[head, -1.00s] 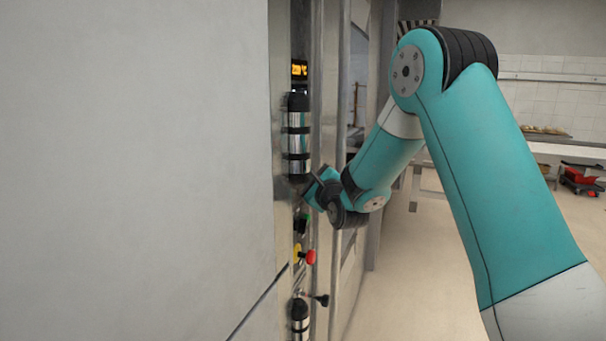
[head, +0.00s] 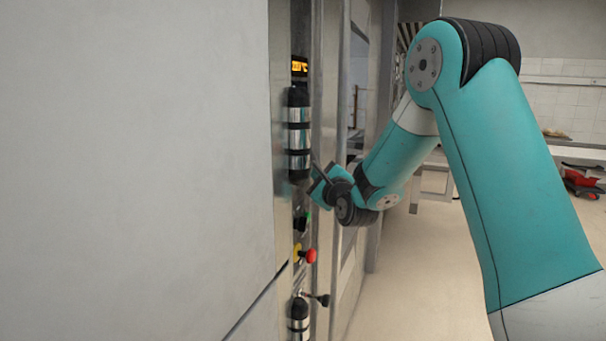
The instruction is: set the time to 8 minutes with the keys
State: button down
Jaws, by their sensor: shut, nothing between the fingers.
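The oven's narrow control panel (head: 286,225) is seen nearly edge-on beside the large grey surface. An orange-lit display (head: 299,68) is near its top, too oblique to read. No time keys can be made out. My gripper (head: 318,186) is shut and empty, just right of the panel, below the black-and-silver cylinder's middle. Its fingertips are small and partly hidden, so I cannot tell whether they touch the panel.
A banded black-and-silver cylinder (head: 298,138) projects from the panel. Below are a green-marked black knob (head: 301,222), a red button (head: 308,256) and a dark knob (head: 322,300). A pale grey surface (head: 130,170) fills the left.

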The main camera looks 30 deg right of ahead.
jog(key=shift+w+a, duration=0.1)
dwell(0.3)
jog(key=shift+w+a+p, duration=0.15)
jog(key=shift+w+p, duration=0.1)
jog(key=shift+p, duration=0.5)
jog(key=shift+w+a+p, duration=0.25)
jog(key=shift+w+p, duration=0.1)
jog(key=shift+p, duration=0.25)
dwell(0.5)
jog(key=shift+s+d+b, duration=0.5)
jog(key=shift+s+b, duration=0.2)
jog(key=shift+b, duration=0.35)
